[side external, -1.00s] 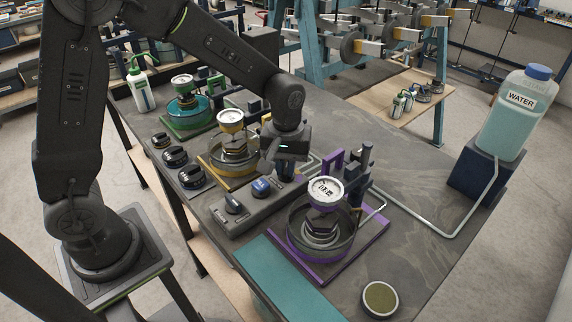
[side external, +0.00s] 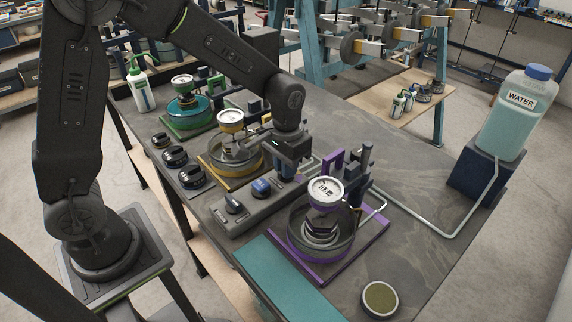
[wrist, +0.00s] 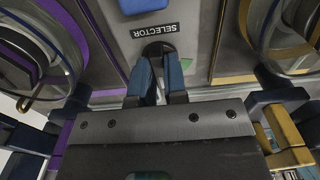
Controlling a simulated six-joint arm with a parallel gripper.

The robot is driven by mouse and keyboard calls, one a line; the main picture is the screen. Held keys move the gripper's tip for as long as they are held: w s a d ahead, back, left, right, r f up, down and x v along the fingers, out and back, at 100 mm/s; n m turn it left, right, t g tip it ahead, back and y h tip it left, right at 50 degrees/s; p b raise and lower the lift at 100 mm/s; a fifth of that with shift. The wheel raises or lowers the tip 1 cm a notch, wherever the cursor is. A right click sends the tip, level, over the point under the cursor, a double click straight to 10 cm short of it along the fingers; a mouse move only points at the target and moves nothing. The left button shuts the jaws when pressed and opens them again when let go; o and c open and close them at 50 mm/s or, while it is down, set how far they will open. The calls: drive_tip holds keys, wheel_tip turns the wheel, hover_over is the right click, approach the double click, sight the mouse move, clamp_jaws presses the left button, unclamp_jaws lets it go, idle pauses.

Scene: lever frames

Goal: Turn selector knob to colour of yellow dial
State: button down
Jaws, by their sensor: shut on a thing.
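The yellow dial (side external: 230,117) stands above a yellow-based station in the middle of the bench. The grey control box (side external: 222,218) sits in front of it. The selector knob (wrist: 157,48) is a dark round knob beside the "SELECTOR" label (wrist: 155,30) in the wrist view. My gripper (wrist: 161,72) points down with its two blue fingers shut on the knob, hiding much of it. In the side view my gripper (side external: 288,172) is at the box's far end, and it hides the knob there. The knob's pointer direction cannot be made out.
A purple dial (side external: 325,191) stands close to the right of my gripper, and a green dial (side external: 181,81) farther left. A blue knob (side external: 261,187) and a black knob (side external: 233,203) share the box. The bench's right side is mostly clear around a pipe.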

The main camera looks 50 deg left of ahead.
idle(0.5)
drive_tip(key=c, duration=1.2)
unclamp_jaws()
drive_tip(key=shift+o, duration=0.2)
wheel_tip(320, 180, up, 14)
drive_tip(key=s+a+t, duration=0.2)
drive_tip(key=s, duration=0.6)
drive_tip(key=s+a+r+t, duration=0.1)
drive_tip(key=s+t, duration=0.2)
drive_tip(key=s, duration=0.6)
drive_tip(key=shift+s+a+r+t, duration=0.2)
drive_tip(key=shift+s+a+t, duration=0.05)
drive_tip(key=shift+a+t, duration=0.1)
